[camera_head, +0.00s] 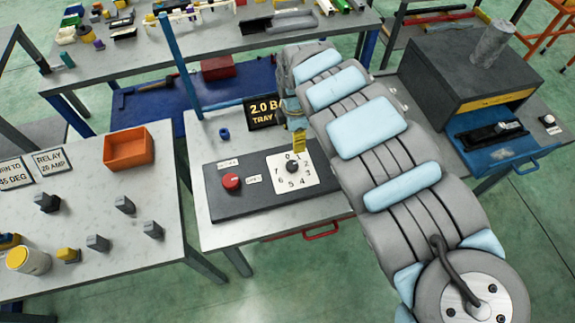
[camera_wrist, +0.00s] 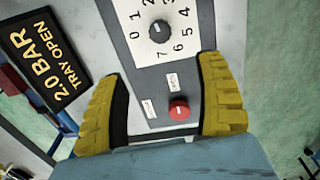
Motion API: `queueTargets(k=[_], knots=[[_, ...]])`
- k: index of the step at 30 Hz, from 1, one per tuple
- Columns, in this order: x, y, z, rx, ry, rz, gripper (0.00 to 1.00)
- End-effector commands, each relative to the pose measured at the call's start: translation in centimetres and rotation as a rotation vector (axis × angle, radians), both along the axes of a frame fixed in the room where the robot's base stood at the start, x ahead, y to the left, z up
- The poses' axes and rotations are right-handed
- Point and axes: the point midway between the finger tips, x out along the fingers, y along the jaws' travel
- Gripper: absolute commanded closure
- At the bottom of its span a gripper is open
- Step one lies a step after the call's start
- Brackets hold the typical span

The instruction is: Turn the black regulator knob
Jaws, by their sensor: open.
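The black regulator knob (camera_head: 292,167) sits on a white dial plate (camera_head: 309,183) with numbers around it, on a dark panel. In the wrist view the knob (camera_wrist: 160,31) shows at the top, beyond my gripper's fingertips, with a light mark on its face. My gripper (camera_wrist: 163,90) has two yellow ridged fingers, spread wide apart with nothing between them. In the head view my gripper (camera_head: 298,140) is just behind the knob, partly hidden by my arm. I see no clear contact with the knob.
A red button (camera_head: 231,181) with small labels sits left of the dial on the same panel (camera_head: 225,206). A black "2.0 BAR TRAY OPEN" sign (camera_head: 262,113) stands behind. A dark box with a blue tray (camera_head: 500,135) stands at right. An orange bin (camera_head: 129,150) is on the left table.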

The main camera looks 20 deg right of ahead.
Motion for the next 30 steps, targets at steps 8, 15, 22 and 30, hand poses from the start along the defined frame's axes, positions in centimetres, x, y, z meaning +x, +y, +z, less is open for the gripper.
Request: queueTargets(k=[8, 15, 22, 30], knots=[[0.1, 0.1, -3.2, 0.001, 0.001, 0.000, 0.29], [0.1, 0.2, -5.8, 0.002, 0.001, -0.001, 0.29], [0.2, 0.2, -8.5, 0.003, 0.000, -0.001, 0.29], [0.2, 0.2, -11.6, 0.003, 0.002, 0.000, 0.29]])
